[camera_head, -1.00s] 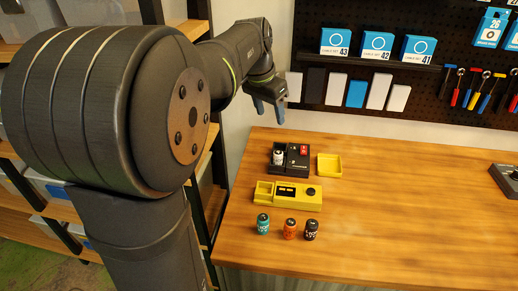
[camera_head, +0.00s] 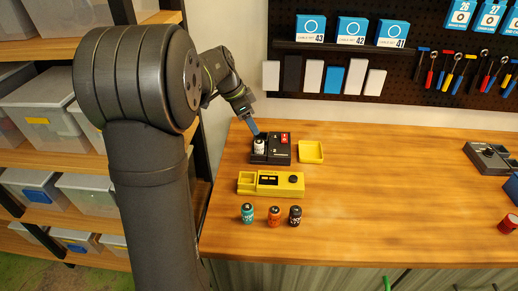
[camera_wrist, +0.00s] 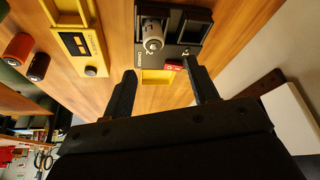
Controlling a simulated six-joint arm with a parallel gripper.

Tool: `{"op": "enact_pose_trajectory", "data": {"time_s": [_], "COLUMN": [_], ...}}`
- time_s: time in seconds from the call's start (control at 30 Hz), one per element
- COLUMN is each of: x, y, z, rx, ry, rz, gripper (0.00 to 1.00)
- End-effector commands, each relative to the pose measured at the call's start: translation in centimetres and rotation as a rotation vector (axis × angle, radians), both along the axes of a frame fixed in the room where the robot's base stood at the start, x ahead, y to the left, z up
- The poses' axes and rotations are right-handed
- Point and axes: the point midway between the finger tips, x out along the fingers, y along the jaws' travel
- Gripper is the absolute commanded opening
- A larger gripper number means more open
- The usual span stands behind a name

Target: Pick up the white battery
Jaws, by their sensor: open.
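The white battery (camera_head: 260,147) stands in the left compartment of the black device (camera_head: 281,152) on the table. In the wrist view the white battery (camera_wrist: 153,37) shows end-on with a "2" mark, in a slot of the black device (camera_wrist: 176,57). My gripper (camera_head: 254,129) is just above and behind the device's left side in the head view. In the wrist view my gripper (camera_wrist: 164,84) is open, its fingers apart with nothing between them. The battery lies beyond the fingertips, apart from them.
A yellow cover (camera_head: 311,152) lies right of the black device. A yellow device (camera_head: 271,184) lies in front of it. Teal (camera_head: 247,213), orange (camera_head: 274,215) and black (camera_head: 295,215) batteries stand nearer the front edge.

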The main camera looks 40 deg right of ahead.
Motion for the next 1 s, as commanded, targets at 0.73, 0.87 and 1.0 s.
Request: {"op": "enact_pose_trajectory", "data": {"time_s": [0.73,0.87,1.0], "x": [-1.7,-1.7,-1.7], "y": [-2.0,-2.1,-2.1], "z": [-8.2,-8.4,-8.4], "rx": [-0.001,-0.001,-0.001], "ry": [-0.001,-0.002,-0.002], "rz": [0.002,0.002,0.002], "gripper": [0.54,0.54,0.50]}}
